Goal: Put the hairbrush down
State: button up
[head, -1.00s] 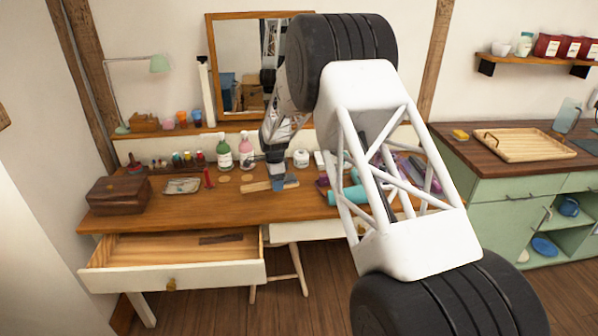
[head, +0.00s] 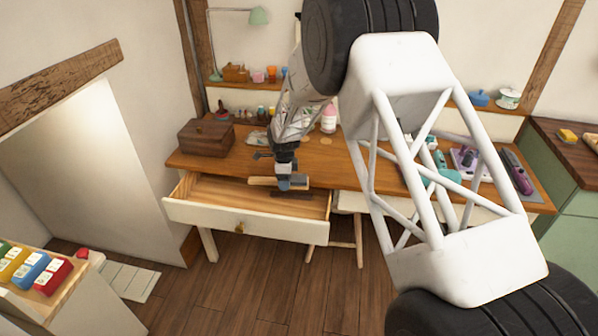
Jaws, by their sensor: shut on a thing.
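My gripper (head: 284,185) points down and is shut on the wooden hairbrush (head: 263,181). The hairbrush is pale and lies roughly level across the jaws, with its left end sticking out; the jaws hide its middle. They show over the right part of the open drawer (head: 245,221), in front of the desk's edge. I cannot tell how high above the drawer floor the hairbrush is.
A dark flat thing (head: 292,194) lies in the drawer's right part; its left part is bare. A purple-black thing (head: 517,172) lies at the right end.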

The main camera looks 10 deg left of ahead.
jog(key=shift+s+a+f, duration=0.15)
jog(key=shift+s+a, duration=0.35)
jog(key=shift+a, duration=0.05)
jog(key=m, duration=0.2)
send_near(290, 212)
jog(key=s, duration=0.2)
jog(key=shift+s+d+r, duration=0.2)
jog(key=shift+d+r, duration=0.05)
jog(key=shift+r, duration=0.1)
jog(key=shift+f, duration=0.2)
jog(key=shift+f, duration=3.2)
jog(key=shift+f, duration=0.6)
jog(key=o, duration=1.1)
jog(key=shift+o, duration=0.2)
jog(key=shift+r, duration=0.15)
notch_tip(290, 212, up, 8)
jog(key=shift+f, duration=0.2)
